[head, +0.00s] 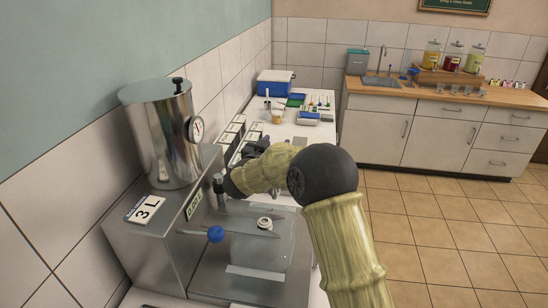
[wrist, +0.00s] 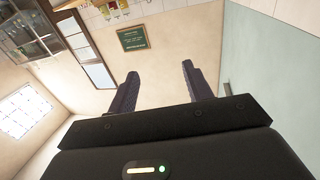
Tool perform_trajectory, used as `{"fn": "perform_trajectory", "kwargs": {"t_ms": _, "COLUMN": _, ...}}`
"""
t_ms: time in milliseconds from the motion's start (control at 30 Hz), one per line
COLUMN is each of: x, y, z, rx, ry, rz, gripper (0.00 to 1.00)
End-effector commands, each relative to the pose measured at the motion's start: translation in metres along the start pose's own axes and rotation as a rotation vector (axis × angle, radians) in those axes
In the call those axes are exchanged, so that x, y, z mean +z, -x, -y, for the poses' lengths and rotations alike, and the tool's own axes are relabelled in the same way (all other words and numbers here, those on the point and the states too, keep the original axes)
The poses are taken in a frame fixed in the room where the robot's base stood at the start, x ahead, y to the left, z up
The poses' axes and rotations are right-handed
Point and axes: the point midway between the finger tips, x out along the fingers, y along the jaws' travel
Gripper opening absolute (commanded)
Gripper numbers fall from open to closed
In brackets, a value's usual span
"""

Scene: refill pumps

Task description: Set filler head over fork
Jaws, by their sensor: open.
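A steel filling machine (head: 155,240) with a tank and gauge stands at the left in the head view. A grey upright nozzle (head: 219,187), which looks like the filler head, is at its front edge, beside my wrist. Below it, thin grey bars (head: 250,232), perhaps the fork, reach over a translucent container (head: 258,252) with a white neck (head: 264,223). A blue knob (head: 215,234) is at their left. My gripper is open and empty in the wrist view (wrist: 159,71). In the head view it is a dark shape behind my forearm; its fingers are unclear.
Labelled boxes (head: 232,132) line the wall behind the machine. Farther back on the white counter are a blue cooler (head: 275,83), a cup (head: 276,117) and trays. A sink cabinet (head: 440,130) stands at the back wall. The tiled floor (head: 430,225) at the right is clear.

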Motion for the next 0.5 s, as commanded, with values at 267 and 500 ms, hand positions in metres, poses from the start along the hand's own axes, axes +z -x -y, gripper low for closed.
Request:
{"fn": "perform_trajectory", "kwargs": {"t_ms": 267, "x": -0.0013, "y": 0.0000, "z": 0.0001, "rx": 0.000, "ry": 0.001, "rz": 0.001, "gripper": 0.48}}
{"fn": "perform_trajectory", "kwargs": {"t_ms": 500, "x": -0.0061, "y": -0.0018, "z": -0.0060, "rx": -0.077, "ry": 0.003, "rz": 0.024, "gripper": 0.01}}
